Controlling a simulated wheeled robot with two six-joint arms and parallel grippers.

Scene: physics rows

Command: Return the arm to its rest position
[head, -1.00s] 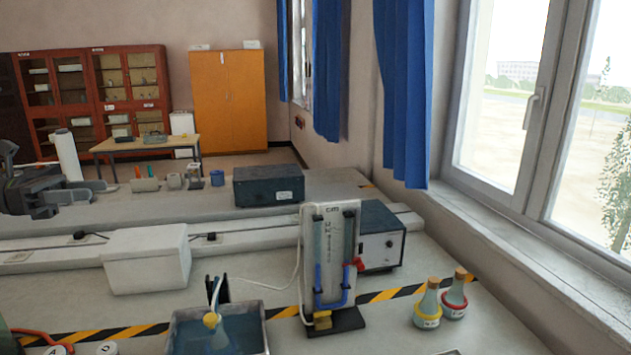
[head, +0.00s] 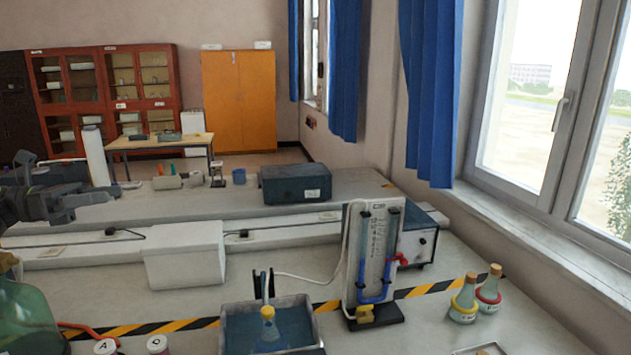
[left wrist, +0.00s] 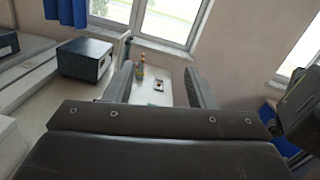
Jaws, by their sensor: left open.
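My left gripper (head: 88,200) is at the left edge of the head view, raised above the bench and clear of the glassware. In the left wrist view its two fingers (left wrist: 160,88) stand apart with nothing between them. Behind the gap, the bench, a small flask and the window show.
A water tray (head: 228,330) with a flask, a manometer board (head: 375,260) and two stoppered flasks (head: 465,300) stand on the bench. A white box (head: 185,255) and a large green glass vessel (head: 25,320) are at left. Bare bench lies between them.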

